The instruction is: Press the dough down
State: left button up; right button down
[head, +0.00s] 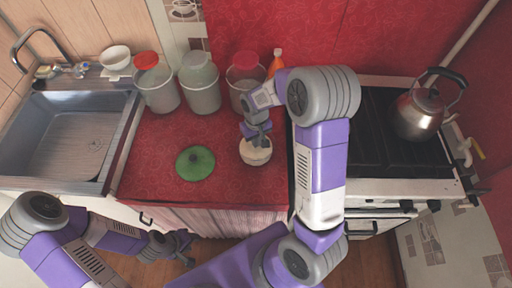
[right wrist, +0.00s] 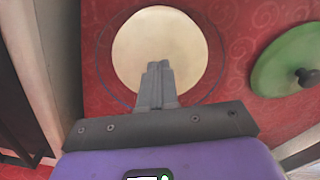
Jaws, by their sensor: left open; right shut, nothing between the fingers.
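The dough (right wrist: 150,48) is a pale round mass filling a round bowl. In the head view the bowl (head: 256,158) stands near the front of the red counter, right of a green lid. My right gripper (head: 257,140) points down over the bowl, its fingers shut and empty. In the right wrist view the right fingertips (right wrist: 155,68) overlap the near part of the dough; I cannot tell whether they touch it. My left gripper (head: 184,242) is open and empty, low in front of the counter.
The green lid (head: 195,163) lies on the counter (head: 150,190). Several lidded jars, among them a red-lidded one (head: 157,88), and an orange-capped bottle (head: 276,62) stand behind. The sink (head: 65,140) is left; the stove with a kettle (head: 421,112) is right.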

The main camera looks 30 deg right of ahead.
jog(key=shift+f, duration=0.1)
notch_tip(320, 180, up, 9)
jog(key=p, duration=0.7)
dwell(0.5)
